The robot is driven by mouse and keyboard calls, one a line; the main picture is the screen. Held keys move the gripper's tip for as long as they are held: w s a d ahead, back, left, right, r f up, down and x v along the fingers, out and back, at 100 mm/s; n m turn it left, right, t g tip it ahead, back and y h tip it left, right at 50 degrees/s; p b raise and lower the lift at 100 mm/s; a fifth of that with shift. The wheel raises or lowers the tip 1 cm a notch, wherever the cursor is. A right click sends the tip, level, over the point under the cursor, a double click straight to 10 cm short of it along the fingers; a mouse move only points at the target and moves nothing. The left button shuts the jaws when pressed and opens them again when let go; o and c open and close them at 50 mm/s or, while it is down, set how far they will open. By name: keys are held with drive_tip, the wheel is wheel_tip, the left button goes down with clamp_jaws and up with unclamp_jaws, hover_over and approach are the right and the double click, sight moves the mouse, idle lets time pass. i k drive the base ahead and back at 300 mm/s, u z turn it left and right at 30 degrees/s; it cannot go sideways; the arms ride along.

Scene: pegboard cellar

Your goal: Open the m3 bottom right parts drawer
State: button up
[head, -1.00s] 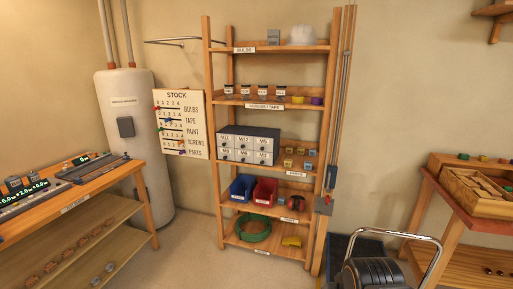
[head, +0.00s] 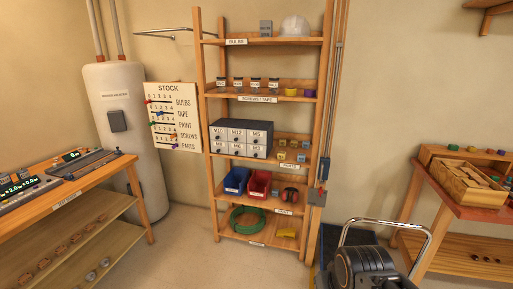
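The grey parts-drawer cabinet (head: 241,121) stands on the middle shelf of the wooden rack. It has two rows of pale drawer fronts with small dark labels. The bottom right drawer (head: 259,152), whose label is too small to read surely, appears shut and flush with its neighbours. All the other drawers also look shut. My gripper is not seen in the head view, so its state is hidden.
The rack (head: 201,100) also holds blue (head: 236,180) and red bins (head: 259,184). A workbench (head: 75,185) stands left and a red-topped table (head: 470,207) right. A black object with a chrome handle (head: 385,224) stands front right. Floor before the rack is clear.

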sight(253, 150)
drive_tip(key=u, duration=0.45)
drive_tip(key=i, duration=0.5)
drive_tip(key=u, duration=1.1)
drive_tip(key=i, duration=1.75)
drive_tip(key=z, duration=0.85)
drive_tip(key=i, duration=0.9)
drive_tip(key=z, duration=0.95)
